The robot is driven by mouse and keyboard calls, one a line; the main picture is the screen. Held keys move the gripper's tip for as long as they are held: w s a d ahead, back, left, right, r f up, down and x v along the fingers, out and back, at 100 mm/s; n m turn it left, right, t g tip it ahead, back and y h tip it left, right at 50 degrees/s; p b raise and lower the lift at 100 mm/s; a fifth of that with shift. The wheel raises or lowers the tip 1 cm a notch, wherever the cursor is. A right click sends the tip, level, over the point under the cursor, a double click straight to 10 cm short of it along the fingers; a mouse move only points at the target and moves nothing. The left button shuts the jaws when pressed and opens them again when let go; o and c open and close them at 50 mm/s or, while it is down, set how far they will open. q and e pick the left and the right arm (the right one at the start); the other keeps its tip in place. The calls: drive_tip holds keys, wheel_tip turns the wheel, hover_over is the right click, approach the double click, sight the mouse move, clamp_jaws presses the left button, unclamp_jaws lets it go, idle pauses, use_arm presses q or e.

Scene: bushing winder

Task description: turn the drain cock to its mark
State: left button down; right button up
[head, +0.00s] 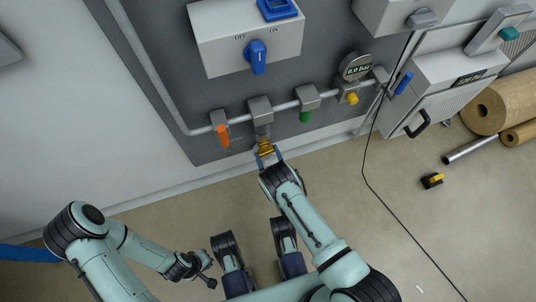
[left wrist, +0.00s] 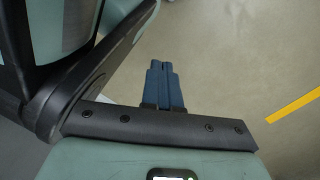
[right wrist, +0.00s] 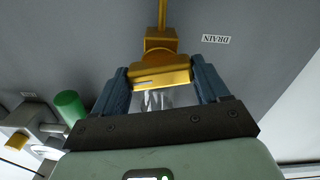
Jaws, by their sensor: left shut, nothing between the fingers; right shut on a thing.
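The drain cock's yellow handle (right wrist: 162,75) is between the fingers of my right gripper (right wrist: 160,72) in the right wrist view, and the gripper is shut on it. A white label reading DRAIN (right wrist: 216,39) is on the grey panel beside it. In the head view the yellow cock (head: 265,148) is below a grey pipe fitting, partly covered by my right gripper (head: 268,156). I cannot make out the cock's mark. My left gripper (left wrist: 162,83) is shut and empty; in the head view it is low down (head: 209,281), away from the panel.
An orange handle (head: 223,136) is left of the drain cock; a green handle (head: 305,116) and a yellow knob (head: 352,98) are right, along the pipe. A gauge (head: 356,67) reads 0.0 bar. A blue switch (head: 256,57) is above. A black cable (head: 378,184) trails across the floor.

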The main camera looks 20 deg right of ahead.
drive_tip(key=n, duration=0.3)
drive_tip(key=shift+w+r+n+p, duration=0.1)
drive_tip(key=shift+n+p, duration=0.2)
drive_tip(key=n, duration=0.3)
drive_tip(key=shift+n, duration=0.3)
drive_tip(key=n, duration=0.3)
drive_tip(key=shift+n, duration=0.4)
use_arm(q)
drive_tip(key=shift+w+r+t, duration=0.3)
drive_tip(key=shift+w+r, duration=0.15)
drive_tip(key=shift+w, duration=0.35)
use_arm(e)
drive_tip(key=shift+n, duration=2.1)
drive_tip(key=shift+w, duration=0.1)
drive_tip(key=o, duration=1.1)
drive_tip(key=shift+c, duration=0.2)
